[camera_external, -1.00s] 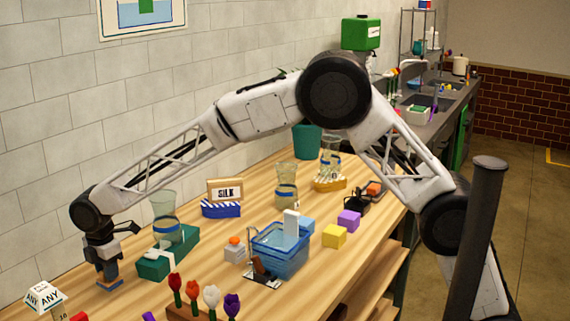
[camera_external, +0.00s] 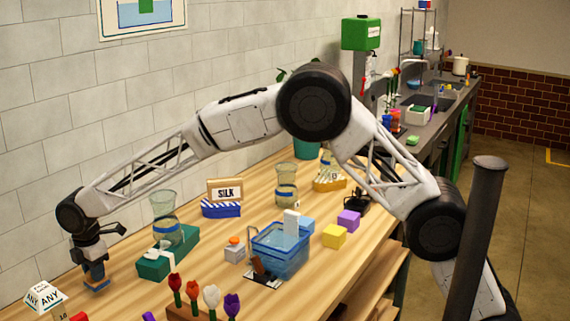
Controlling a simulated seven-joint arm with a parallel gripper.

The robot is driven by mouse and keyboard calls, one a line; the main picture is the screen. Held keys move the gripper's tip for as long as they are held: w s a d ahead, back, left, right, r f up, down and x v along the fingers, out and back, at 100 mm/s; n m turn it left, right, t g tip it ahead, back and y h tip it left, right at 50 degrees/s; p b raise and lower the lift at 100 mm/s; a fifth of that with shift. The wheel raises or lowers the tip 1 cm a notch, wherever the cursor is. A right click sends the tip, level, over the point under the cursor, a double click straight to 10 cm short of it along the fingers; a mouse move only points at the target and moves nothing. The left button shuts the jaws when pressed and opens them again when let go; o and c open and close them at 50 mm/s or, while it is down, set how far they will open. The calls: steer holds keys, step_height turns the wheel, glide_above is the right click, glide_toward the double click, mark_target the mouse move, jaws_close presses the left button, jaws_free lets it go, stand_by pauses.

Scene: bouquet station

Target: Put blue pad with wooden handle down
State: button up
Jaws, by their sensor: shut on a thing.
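My gripper (camera_external: 94,268) is at the far left end of the wooden table, pointing down. It is shut on the blue pad with wooden handle (camera_external: 96,285), whose lower part shows below the fingers. The handle is mostly hidden by the fingers. The pad is at or just above the tabletop; I cannot tell whether it touches.
A green box with a glass vase (camera_external: 165,205) stands right of my gripper. A white "ANY" block (camera_external: 43,297) is to its left front. Several flowers (camera_external: 211,296) stand at the front. A blue clear bin (camera_external: 280,252) and a "SILK" sign (camera_external: 226,193) are farther right.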

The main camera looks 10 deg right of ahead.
steer(key=shift+f, duration=1.45)
steer(key=shift+f, duration=0.15)
steer(key=o, duration=0.9)
step_height(320, 180, up, 12)
steer(key=shift+r, duration=0.15)
